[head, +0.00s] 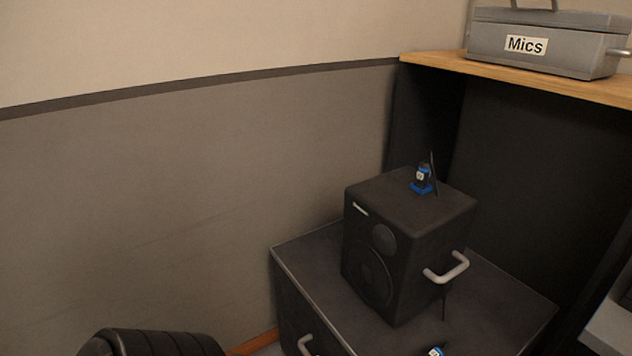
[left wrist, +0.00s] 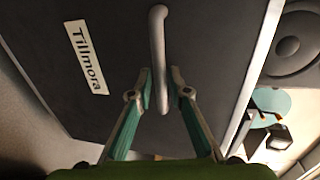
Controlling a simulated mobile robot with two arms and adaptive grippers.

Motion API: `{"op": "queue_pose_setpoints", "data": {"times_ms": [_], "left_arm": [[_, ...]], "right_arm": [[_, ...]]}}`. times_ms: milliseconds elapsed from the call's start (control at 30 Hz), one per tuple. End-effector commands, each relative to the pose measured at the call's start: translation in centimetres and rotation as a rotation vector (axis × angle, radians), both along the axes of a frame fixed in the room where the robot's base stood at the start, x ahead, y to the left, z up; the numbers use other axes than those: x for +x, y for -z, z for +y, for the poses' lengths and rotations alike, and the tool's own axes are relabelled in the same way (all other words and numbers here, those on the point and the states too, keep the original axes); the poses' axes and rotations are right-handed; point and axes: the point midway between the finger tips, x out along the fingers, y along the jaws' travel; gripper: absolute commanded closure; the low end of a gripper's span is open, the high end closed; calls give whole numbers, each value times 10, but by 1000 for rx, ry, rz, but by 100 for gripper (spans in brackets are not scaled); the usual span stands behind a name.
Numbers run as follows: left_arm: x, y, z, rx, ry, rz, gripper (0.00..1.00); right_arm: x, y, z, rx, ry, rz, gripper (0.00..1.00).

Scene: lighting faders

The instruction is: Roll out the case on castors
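The dark case (head: 500,300) stands low against the wall in the head view, its castors out of sight. A light bar handle (head: 306,344) shows on its front at the bottom edge. In the left wrist view the case front (left wrist: 120,60) carries a "Tillmora" label (left wrist: 86,57) and the same handle (left wrist: 158,40). My left gripper (left wrist: 165,90) is open, with one finger on each side of the handle bar. Small gaps appear between bar and fingers; depth is hard to judge. My left gripper is not visible in the head view, and my right gripper is in neither view.
A black speaker (head: 390,250) with a side handle (head: 446,268) stands on the case. A small blue-based device (head: 421,180) sits on the speaker; another (head: 437,351) is low on the case. A wooden shelf (head: 430,63) holds a grey "Mics" box (head: 560,45). A wall (head: 180,190) runs along the left.

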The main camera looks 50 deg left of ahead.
Motion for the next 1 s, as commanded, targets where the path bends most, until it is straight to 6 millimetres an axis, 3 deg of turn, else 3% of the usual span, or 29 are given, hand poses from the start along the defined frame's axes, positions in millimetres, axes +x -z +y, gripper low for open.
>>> {"op": "queue_pose_setpoints", "data": {"times_ms": [200, 433, 600, 1000], "left_arm": [[-49, -9, 4, -1, -1, 4, 82], [-87, -17, 7, -1, -1, 3, 82], [-99, -20, 7, 0, 1, 2, 82], [-100, -20, 8, 0, 1, 1, 82]], "right_arm": [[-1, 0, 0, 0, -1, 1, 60], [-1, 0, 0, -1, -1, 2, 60], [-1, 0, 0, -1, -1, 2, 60], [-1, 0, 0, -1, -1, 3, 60]]}}
